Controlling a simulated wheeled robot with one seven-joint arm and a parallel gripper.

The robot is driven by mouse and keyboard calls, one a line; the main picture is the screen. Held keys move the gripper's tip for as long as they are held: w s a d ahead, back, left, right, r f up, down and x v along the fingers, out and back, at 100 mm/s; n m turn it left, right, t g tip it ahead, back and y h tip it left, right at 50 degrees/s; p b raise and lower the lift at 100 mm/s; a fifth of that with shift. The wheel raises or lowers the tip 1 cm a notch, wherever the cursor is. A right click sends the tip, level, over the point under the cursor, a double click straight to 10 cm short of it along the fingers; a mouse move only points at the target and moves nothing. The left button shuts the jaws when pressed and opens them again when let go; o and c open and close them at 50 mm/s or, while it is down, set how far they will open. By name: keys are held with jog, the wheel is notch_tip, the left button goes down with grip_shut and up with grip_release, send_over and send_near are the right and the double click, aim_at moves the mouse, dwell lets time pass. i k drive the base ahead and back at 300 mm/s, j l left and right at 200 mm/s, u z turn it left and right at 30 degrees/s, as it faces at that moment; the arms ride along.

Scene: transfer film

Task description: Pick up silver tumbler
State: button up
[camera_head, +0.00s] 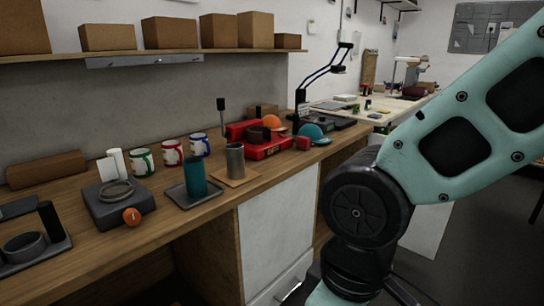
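The silver tumbler (235,161) is a plain grey metal cylinder, standing upright on a small square wooden board (248,175) near the front edge of the workbench (120,245). A teal tumbler (194,176) stands just to its left on a dark square tray (184,201). My arm shows at the right, well apart from the silver tumbler. My gripper is out of the picture, so its state is hidden.
Left of the tumblers are a grey device (118,203) with an orange ball (132,216) and several mugs (172,152). A shelf (150,53) holds several boxes.

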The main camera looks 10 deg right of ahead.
aim_at(235, 158)
jog(key=i+l+z, duration=0.1)
jog(key=i, duration=0.3)
jog(key=i+l+z, duration=0.1)
jog(key=i, duration=0.3)
jog(key=i+l+u, duration=0.75)
jog(key=l, duration=0.35)
jog(key=i, duration=0.1)
